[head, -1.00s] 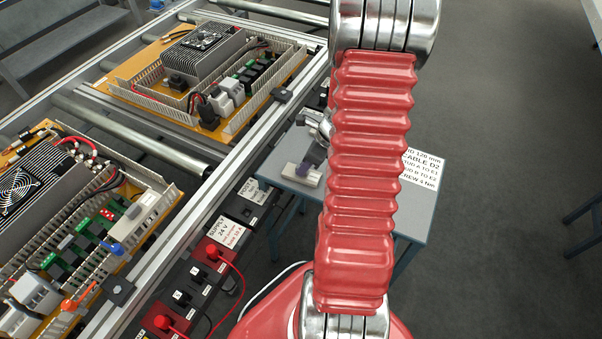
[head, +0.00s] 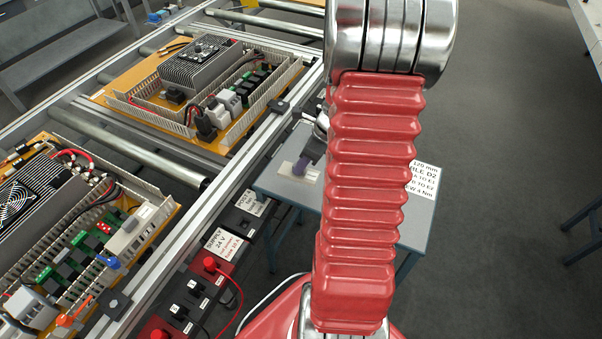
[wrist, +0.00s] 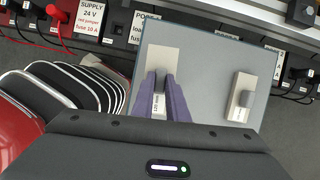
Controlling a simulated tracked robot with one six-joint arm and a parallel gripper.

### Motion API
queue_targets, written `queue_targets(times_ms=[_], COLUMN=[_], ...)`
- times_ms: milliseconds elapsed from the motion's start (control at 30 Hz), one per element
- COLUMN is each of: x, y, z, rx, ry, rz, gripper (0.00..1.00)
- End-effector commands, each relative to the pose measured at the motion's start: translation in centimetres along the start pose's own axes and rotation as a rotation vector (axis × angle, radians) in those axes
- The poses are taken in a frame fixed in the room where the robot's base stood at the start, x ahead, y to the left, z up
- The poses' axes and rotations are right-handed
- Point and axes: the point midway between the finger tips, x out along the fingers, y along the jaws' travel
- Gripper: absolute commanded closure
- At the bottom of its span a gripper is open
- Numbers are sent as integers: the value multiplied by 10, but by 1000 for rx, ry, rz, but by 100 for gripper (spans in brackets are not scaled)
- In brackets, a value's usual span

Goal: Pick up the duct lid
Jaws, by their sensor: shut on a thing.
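The duct lid (wrist: 162,58) is a pale beige rectangular plate, centred in the wrist view over the grey-blue table. A white label reading about 120 mm shows between my fingers. My gripper (wrist: 160,77) has its purple fingers shut on the lid, around its middle. In the head view the lid (head: 291,169) shows partly, left of my red arm, with my gripper (head: 303,166) on it. I cannot tell whether the lid touches the table. A second beige plate (wrist: 234,109) with a grey knob lies to the right in the wrist view.
The table (head: 285,205) carries a text card (head: 424,192). Left of it run a conveyor rail and a strip of labelled supply sockets (head: 218,268). Two wired boards (head: 120,95) with slotted ducts lie on the conveyor.

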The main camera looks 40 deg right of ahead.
Motion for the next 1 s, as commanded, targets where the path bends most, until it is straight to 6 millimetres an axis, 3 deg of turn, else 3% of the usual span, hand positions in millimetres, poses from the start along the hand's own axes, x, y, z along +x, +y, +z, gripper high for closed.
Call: queue_targets(times_ms=[300,1000], x=[-33,-37], y=[1,1], z=[14,16], rx=[-1,-15], ry=[0,1], rz=[0,5], gripper=[100,100])
